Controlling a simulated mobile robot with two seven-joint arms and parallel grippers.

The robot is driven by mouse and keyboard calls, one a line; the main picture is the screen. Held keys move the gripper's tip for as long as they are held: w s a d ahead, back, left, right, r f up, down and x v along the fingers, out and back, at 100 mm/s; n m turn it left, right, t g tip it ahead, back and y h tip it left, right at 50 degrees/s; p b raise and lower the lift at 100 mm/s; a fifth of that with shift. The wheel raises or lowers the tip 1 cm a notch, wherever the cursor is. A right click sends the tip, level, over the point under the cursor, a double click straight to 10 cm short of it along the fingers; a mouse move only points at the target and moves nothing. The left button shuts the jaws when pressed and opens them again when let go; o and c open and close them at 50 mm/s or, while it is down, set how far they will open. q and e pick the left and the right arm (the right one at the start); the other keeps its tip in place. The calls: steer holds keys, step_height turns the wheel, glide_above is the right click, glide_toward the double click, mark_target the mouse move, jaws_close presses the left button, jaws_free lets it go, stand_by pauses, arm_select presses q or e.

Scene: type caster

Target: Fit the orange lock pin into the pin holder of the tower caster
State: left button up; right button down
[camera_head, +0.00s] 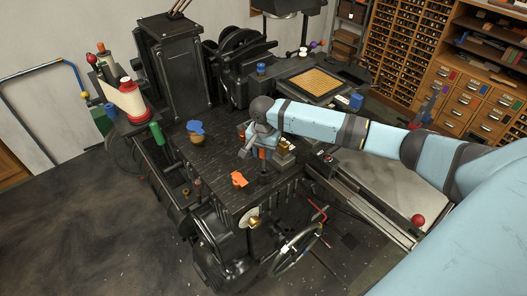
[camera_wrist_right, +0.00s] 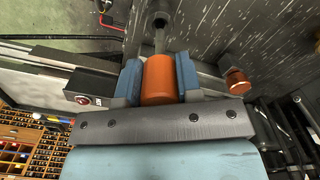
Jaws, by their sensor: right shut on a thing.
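My right gripper (camera_head: 260,149) is over the front right part of the dark machine deck, fingers pointing down. In the right wrist view its two blue fingers (camera_wrist_right: 159,80) are shut on the orange lock pin (camera_wrist_right: 158,76), one on each side of its orange head. The pin's orange also shows between the fingers in the head view (camera_head: 263,154). A grey shank (camera_wrist_right: 160,42) runs from the head toward a dark round fitting with a hole (camera_wrist_right: 160,19), which may be the pin holder. I cannot tell whether the tip is inside it. My left gripper is not in view.
An orange piece (camera_head: 239,180) lies on the deck left of my right gripper. A blue-topped brass piece (camera_head: 195,130) stands farther back left. A handwheel (camera_head: 296,250) is at the front. The tall dark tower (camera_head: 177,65) rises behind. The deck's middle is mostly clear.

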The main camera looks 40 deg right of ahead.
mark_target(264, 170)
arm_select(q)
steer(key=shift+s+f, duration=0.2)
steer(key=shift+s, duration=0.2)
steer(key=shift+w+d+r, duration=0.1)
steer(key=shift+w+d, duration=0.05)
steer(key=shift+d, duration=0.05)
arm_select(e)
steer(key=shift+f, duration=0.3)
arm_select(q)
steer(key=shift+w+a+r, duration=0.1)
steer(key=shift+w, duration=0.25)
arm_select(e)
steer(key=shift+f, duration=0.1)
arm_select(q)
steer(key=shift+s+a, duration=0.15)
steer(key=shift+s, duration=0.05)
arm_select(e)
steer(key=shift+f, duration=0.3)
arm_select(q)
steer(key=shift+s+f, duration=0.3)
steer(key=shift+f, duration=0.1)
arm_select(e)
steer(key=shift+f, duration=0.55)
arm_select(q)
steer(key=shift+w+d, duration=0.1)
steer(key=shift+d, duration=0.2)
arm_select(e)
steer(key=shift+f, duration=0.3)
